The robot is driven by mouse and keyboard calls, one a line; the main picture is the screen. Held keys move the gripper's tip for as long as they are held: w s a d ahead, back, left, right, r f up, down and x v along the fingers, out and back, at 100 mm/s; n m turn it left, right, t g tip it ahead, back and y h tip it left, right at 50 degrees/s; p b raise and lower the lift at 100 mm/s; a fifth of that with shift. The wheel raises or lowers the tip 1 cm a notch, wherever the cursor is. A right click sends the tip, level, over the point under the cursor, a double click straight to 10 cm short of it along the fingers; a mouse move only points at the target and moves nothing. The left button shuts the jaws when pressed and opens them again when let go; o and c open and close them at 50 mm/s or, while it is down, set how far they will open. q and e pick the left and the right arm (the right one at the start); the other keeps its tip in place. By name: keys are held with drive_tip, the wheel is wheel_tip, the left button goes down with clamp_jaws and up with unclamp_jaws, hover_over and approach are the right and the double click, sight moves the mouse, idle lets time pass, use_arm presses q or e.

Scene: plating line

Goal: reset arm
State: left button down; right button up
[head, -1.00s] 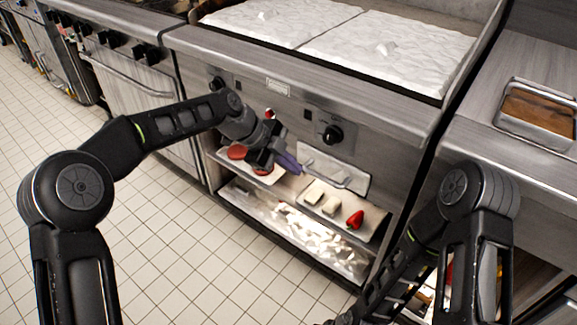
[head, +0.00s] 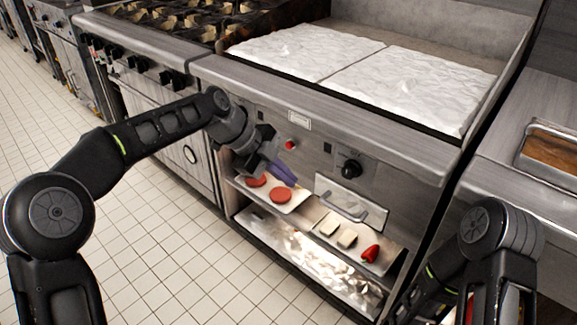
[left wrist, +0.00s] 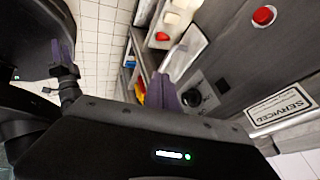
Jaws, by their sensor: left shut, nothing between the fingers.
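My left gripper (head: 281,172) shows in the head view in front of the griddle's front panel, just above the shelf with the red patties. Its purple fingers are together with nothing between them. In the left wrist view the purple fingers (left wrist: 168,92) show at the middle, with the shelf beyond them. My right arm (head: 490,240) comes in at the lower right of the head view; its gripper is outside the frame.
A tray with red patties (head: 280,195) and a tray with pale slices (head: 347,238) and a red pepper (head: 370,254) sit on the shelf under the griddle (head: 400,85). A black knob (head: 351,168) sticks out of the panel. Tiled floor (head: 180,270) at left is open.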

use_arm(q)
drive_tip(key=w+d+f+n+t, duration=0.25)
drive_tip(key=f+n, duration=0.35)
drive_tip(key=n, duration=0.4)
drive_tip(key=s+a+f+n+y, duration=0.1)
drive_tip(key=s+f+n, duration=0.35)
drive_tip(key=f, duration=0.45)
drive_tip(key=s+a+f+n, duration=0.1)
drive_tip(key=s+f+n, duration=0.2)
drive_tip(key=f+n, duration=0.5)
drive_tip(key=s+a+f+n+y, duration=0.1)
drive_tip(key=s+a+f+n, duration=0.2)
drive_tip(key=s+f, duration=1)
drive_tip(key=s+a+f+g+y, duration=0.1)
drive_tip(key=s+f+g, duration=0.1)
drive_tip(key=s, duration=0.6)
drive_tip(key=s+a+f+g, duration=0.1)
drive_tip(key=s+a+g, duration=0.1)
drive_tip(key=s, duration=0.5)
wheel_tip(320, 180, up, 17)
drive_tip(key=p, duration=1.7)
drive_tip(key=shift+w+d+n+t, duration=0.25)
drive_tip(key=shift+d+n+t, duration=0.1)
drive_tip(key=shift+n, duration=0.1)
